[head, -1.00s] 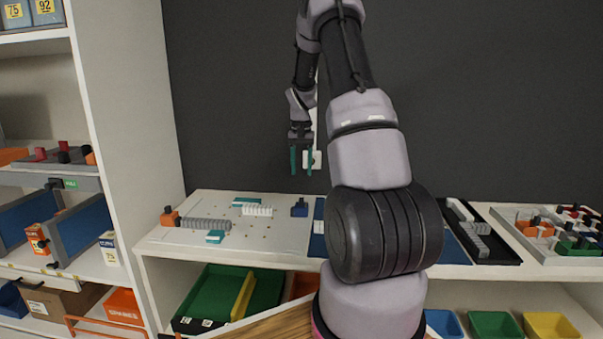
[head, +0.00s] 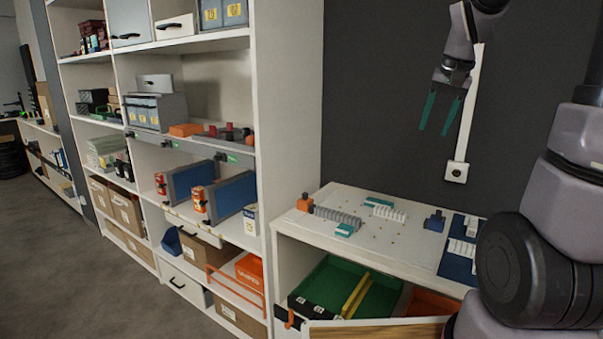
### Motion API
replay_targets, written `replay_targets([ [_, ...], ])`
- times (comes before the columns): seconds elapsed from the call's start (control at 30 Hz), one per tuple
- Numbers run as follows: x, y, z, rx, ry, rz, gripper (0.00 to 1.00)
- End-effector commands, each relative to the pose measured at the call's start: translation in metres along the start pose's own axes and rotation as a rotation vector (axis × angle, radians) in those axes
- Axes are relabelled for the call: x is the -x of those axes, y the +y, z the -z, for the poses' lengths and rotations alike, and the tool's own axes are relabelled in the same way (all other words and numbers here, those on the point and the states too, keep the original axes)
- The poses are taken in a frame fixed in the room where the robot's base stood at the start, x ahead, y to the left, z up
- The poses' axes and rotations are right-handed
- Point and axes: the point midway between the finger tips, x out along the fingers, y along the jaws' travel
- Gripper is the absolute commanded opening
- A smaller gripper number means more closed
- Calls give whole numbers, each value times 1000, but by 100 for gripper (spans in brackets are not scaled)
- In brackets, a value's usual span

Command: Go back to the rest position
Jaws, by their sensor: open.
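My gripper (head: 440,114) hangs at the upper right of the head view, fingers pointing down. Its two teal fingers are spread, with nothing between them. It is in the air in front of the dark wall, well above the white worktop. My arm fills the right edge and hides part of the worktop there. The white perforated board (head: 385,236) on the worktop holds a grey ribbed block (head: 338,216), an orange piece (head: 305,203), a white ribbed block (head: 390,214) and teal pieces (head: 345,229). The gripper touches none of them.
Tall white shelves (head: 290,110) with boxes and blue panels (head: 235,195) stand on the left. Below the worktop is a green bin (head: 345,275) with a yellow divider. A wall socket (head: 456,172) is below the gripper. Grey floor (head: 60,270) is free at lower left.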

Motion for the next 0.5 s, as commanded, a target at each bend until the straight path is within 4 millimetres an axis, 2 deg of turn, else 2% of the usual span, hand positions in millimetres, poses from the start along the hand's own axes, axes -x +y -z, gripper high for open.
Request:
replay_targets([
  [0.03,19,-5,-18,15,30,26,52],
  [0.2,62,-11,-78,56,105,105,52],
  [0.4,89,-8,-139,97,179,186,52],
  [0.5,94,-6,-158,110,201,213,52],
])
